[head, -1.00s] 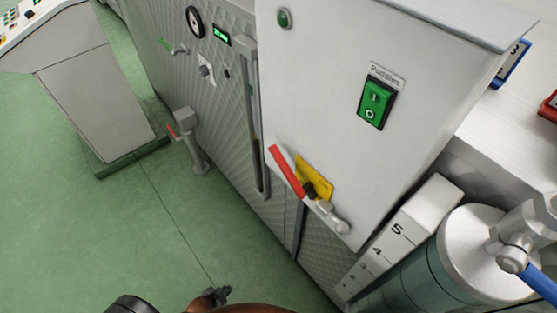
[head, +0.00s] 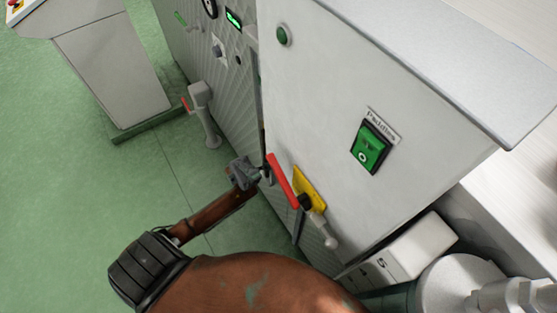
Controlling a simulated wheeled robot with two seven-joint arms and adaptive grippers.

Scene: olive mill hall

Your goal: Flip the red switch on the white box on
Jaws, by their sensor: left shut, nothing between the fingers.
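The white box (head: 325,85) fills the middle of the head view. On its front, low down, is a red switch lever (head: 281,180) on a yellow plate (head: 314,186). The lever slants from upper left to lower right. My left gripper (head: 264,175) is shut and empty, just left of the red lever. Its tips are close to the lever; I cannot tell if they touch it. My brown left arm comes up from the bottom edge. My right gripper is not in view.
The box also bears a green rocker switch (head: 370,147) under a label reading "Paddles" and a round green button (head: 282,35). A numbered block (head: 415,248) and a metal cylinder (head: 446,287) stand at lower right. A grey console (head: 110,70) stands upper left. Green floor is open at left.

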